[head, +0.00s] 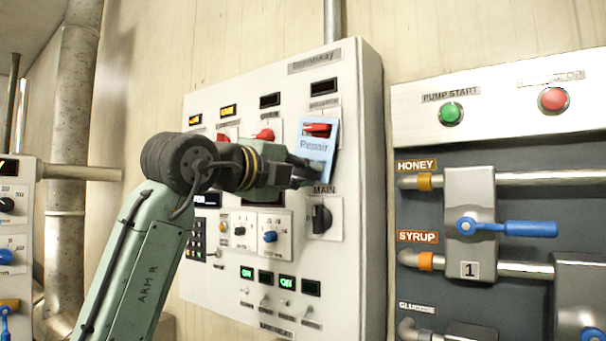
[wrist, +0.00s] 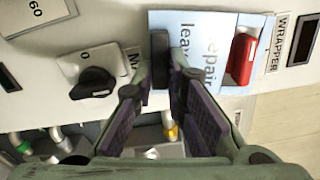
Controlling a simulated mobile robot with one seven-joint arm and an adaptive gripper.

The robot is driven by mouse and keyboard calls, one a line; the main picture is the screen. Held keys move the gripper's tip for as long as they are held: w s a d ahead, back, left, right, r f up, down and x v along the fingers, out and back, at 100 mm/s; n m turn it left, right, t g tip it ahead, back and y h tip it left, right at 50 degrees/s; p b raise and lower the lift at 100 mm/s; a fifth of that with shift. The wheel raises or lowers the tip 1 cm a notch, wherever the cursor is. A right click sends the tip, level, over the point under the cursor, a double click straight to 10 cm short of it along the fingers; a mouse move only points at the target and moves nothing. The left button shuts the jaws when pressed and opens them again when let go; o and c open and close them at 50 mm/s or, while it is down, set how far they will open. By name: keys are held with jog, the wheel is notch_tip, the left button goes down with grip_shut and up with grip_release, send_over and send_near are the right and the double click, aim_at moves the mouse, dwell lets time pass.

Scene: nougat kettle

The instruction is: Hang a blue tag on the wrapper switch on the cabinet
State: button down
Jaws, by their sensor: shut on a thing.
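The light-blue tag (head: 316,160), printed "Repair", is at the right side of the white cabinet (head: 360,110). The red handle of the wrapper switch (head: 318,129) shows through the upper part of the tag, with blue around it. In the wrist view the tag (wrist: 200,40) reaches past both sides of the red handle (wrist: 242,60), beside the WRAPPER label (wrist: 277,43). My gripper (head: 300,176) is shut on the tag's lower edge; its fingertips (wrist: 172,70) also show in the wrist view. How far the tag sits along the handle is hard to tell.
The black MAIN knob (head: 321,219) is just below my gripper and shows in the wrist view (wrist: 95,84). Other red switches (head: 263,134) are to the left. A panel with pipes and a blue valve handle (head: 528,229) stands to the right.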

jog(key=c, duration=1.5)
grip_release()
jog(key=shift+c, duration=0.2)
jog(key=v, duration=1.2)
jog(key=shift+f, duration=0.1)
